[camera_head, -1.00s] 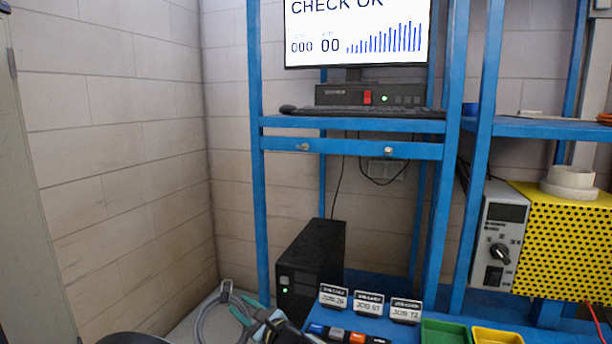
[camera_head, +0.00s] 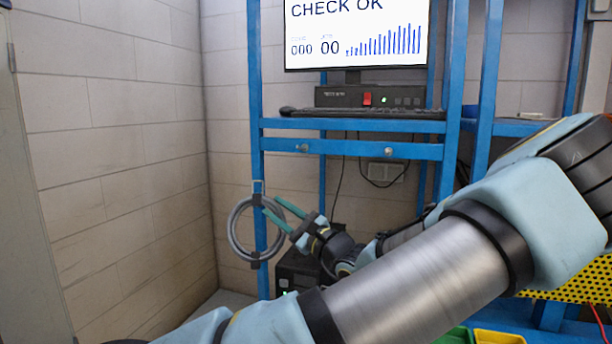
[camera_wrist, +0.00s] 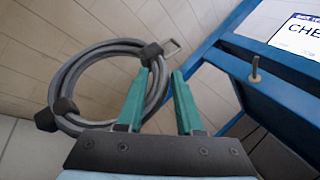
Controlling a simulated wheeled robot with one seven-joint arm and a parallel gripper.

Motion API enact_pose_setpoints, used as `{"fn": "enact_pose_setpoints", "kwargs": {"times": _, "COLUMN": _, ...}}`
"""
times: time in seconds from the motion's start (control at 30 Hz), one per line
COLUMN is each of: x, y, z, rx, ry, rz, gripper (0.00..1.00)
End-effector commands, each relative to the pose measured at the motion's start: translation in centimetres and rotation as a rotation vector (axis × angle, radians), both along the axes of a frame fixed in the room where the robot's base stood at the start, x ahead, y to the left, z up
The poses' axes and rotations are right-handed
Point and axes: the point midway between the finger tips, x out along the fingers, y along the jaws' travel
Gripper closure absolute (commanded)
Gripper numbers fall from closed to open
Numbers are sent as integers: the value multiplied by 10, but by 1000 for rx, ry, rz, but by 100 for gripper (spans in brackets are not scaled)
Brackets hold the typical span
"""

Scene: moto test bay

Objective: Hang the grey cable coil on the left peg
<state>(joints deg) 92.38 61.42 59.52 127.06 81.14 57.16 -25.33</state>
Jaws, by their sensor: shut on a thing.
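The grey cable coil (camera_head: 235,228) hangs as an upright ring from my gripper (camera_head: 271,205), in front of the rack's left post. In the wrist view the coil (camera_wrist: 76,66) lies at the left, with black ties and a small metal loop (camera_wrist: 174,44) at its top. My gripper's teal fingers (camera_wrist: 161,72) are shut on the coil near that top tie; the exact contact is partly hidden. The left peg (camera_head: 303,147) sticks out of the blue rail, above and right of the coil. A peg (camera_wrist: 255,70) also shows right of the fingers in the wrist view.
A second peg (camera_head: 388,150) is further right on the blue rail (camera_head: 345,148). A keyboard (camera_head: 360,112) and monitor (camera_head: 355,35) stand above. A black computer case (camera_head: 290,280) is below, partly behind my arm. The wall side at left is clear.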

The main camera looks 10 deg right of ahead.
Motion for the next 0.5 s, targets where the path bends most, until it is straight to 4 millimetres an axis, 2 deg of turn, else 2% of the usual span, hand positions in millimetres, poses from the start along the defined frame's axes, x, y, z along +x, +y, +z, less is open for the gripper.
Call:
{"fn": "enact_pose_setpoints", "kwargs": {"times": 0.03, "x": -2, "y": -12, "z": 17, "rx": -12, "ry": -22, "rz": -33, "gripper": 100}}
{"fn": "enact_pose_setpoints", "kwargs": {"times": 0.1, "x": -5, "y": -27, "z": 39, "rx": -12, "ry": -50, "rz": -78, "gripper": 100}}
{"fn": "enact_pose_setpoints", "kwargs": {"times": 0.2, "x": -10, "y": -44, "z": 64, "rx": -14, "ry": -80, "rz": -136, "gripper": 100}}
{"fn": "enact_pose_setpoints", "kwargs": {"times": 0.33, "x": -15, "y": -57, "z": 83, "rx": -14, "ry": -104, "rz": -184, "gripper": 100}}
{"fn": "enact_pose_setpoints", "kwargs": {"times": 0.5, "x": -15, "y": -63, "z": 89, "rx": -14, "ry": -112, "rz": -203, "gripper": 100}}
